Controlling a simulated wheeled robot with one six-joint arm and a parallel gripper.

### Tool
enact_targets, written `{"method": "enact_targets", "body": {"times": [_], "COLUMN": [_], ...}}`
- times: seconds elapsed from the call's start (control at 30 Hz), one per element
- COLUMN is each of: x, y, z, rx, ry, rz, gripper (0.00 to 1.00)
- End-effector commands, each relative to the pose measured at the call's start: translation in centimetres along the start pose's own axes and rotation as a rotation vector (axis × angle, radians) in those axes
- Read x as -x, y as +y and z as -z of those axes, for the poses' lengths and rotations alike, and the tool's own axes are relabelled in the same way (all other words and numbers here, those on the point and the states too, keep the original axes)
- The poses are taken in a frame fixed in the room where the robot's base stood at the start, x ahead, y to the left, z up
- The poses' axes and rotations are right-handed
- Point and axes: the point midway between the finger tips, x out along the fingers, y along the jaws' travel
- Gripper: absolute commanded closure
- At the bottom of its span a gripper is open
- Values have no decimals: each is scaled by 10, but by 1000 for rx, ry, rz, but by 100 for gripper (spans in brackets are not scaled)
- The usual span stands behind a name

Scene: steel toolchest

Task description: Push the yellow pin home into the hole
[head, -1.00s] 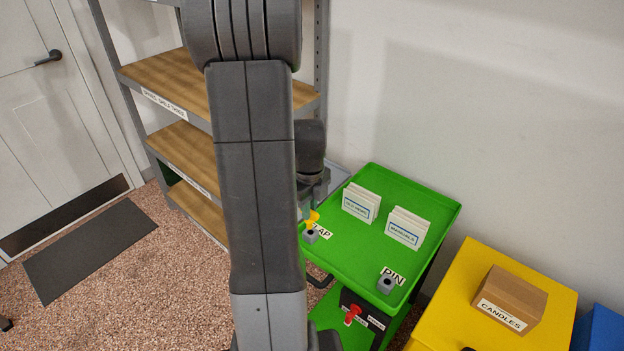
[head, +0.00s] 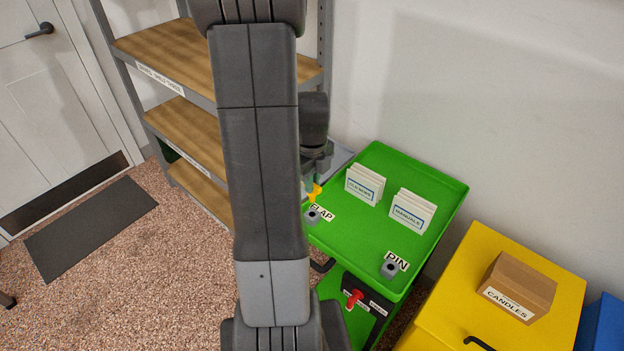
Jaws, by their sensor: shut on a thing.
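The yellow pin (head: 314,192) shows beside my dark arm, held by my gripper (head: 313,183), which is shut on it and partly hidden behind the arm. Just below the pin is a small grey block with a dark hole (head: 313,215), next to a label that reads "FLAP", partly covered. The pin looks a little above this block; I cannot tell the exact gap. A second grey block with a hole (head: 390,268) stands at the tray's front right corner, beside a "PIN" label (head: 397,261).
The green tray (head: 350,225) carries two white card stacks (head: 365,184) (head: 411,211). Below its front edge is a dark box with a red handle (head: 354,298). A yellow cabinet (head: 450,290) with a carton (head: 517,286) stands right. A shelf (head: 165,50) stands behind left.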

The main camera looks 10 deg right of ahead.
Motion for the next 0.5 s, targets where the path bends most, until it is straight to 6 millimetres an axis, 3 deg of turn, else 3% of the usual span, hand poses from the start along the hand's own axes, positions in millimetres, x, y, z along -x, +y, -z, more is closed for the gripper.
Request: {"method": "enact_targets", "body": {"times": [0.3, 0.5], "x": [-34, -42], "y": [0, 0], "z": [0, 0], "rx": [0, 0], "ry": [-1, -1], "rz": [1, 1], "gripper": [100, 100]}}
